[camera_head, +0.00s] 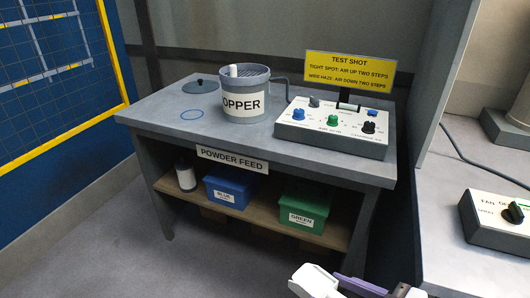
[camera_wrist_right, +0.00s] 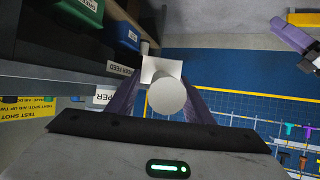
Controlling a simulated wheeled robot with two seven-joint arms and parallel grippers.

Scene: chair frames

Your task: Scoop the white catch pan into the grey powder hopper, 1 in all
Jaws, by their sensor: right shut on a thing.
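The white catch pan (camera_wrist_right: 152,68) is in my right gripper (camera_wrist_right: 166,92), whose purple fingers are shut on its round white handle. In the head view the pan (camera_head: 312,281) shows at the bottom edge beside a purple finger of my right gripper (camera_head: 350,284), in front of the bench and well below its top. The pan's inside is too small to read. The grey powder hopper (camera_head: 245,103) stands upright on the bench, with a white cylinder at its top. Part of what looks like my left gripper (camera_wrist_right: 292,36) shows at the wrist view's upper right; its jaw state is unclear.
The grey bench (camera_head: 160,108) also carries a dark round lid (camera_head: 201,86), a blue ring mark and a control box (camera_head: 333,128) with a yellow sign. A canister, a blue bin (camera_head: 231,191) and a green bin (camera_head: 303,212) sit on its shelf. The floor left is clear.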

